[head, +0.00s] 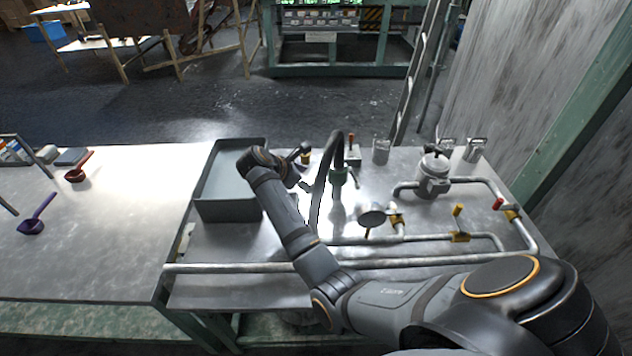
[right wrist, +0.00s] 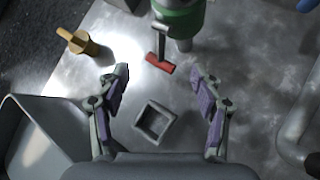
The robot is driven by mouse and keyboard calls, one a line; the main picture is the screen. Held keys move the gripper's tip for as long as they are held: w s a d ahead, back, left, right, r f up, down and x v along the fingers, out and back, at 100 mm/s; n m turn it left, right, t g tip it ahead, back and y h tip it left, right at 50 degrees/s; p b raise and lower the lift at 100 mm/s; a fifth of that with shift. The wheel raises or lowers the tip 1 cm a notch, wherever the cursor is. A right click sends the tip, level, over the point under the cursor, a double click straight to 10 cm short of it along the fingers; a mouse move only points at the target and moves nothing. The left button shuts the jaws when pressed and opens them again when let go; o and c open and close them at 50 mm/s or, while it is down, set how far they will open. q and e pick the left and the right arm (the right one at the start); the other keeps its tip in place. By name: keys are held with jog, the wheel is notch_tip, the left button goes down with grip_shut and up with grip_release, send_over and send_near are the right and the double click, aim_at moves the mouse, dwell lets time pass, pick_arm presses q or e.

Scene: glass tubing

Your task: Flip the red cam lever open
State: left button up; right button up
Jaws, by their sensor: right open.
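In the right wrist view, the red cam lever (right wrist: 160,64) has a red grip on a grey arm. The arm runs up beside the green coupling (right wrist: 180,18) at the top edge. My right gripper (right wrist: 163,80) is open, with purple-padded fingers apart. The red grip lies between and slightly beyond the fingertips, and nothing is held. In the head view, the green coupling (head: 338,177) is at the end of a black hose, and my right gripper (head: 306,169) is just left of it. The lever is not clear there. My left gripper is not in view.
A grey bin (head: 228,207) stands left of my right arm. A square grey socket (right wrist: 154,121) and a brass valve handle (right wrist: 78,42) are near the gripper. Pipes with yellow and red handles (head: 460,236) run across the right. A purple scoop (head: 36,223) lies on the left table.

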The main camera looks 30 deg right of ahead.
aim_at(317, 180)
jog(key=x, duration=0.4)
jog(key=shift+w+d+f+b, duration=0.1)
jog(key=shift+d+f+b, duration=0.15)
jog(key=shift+f+b, duration=0.1)
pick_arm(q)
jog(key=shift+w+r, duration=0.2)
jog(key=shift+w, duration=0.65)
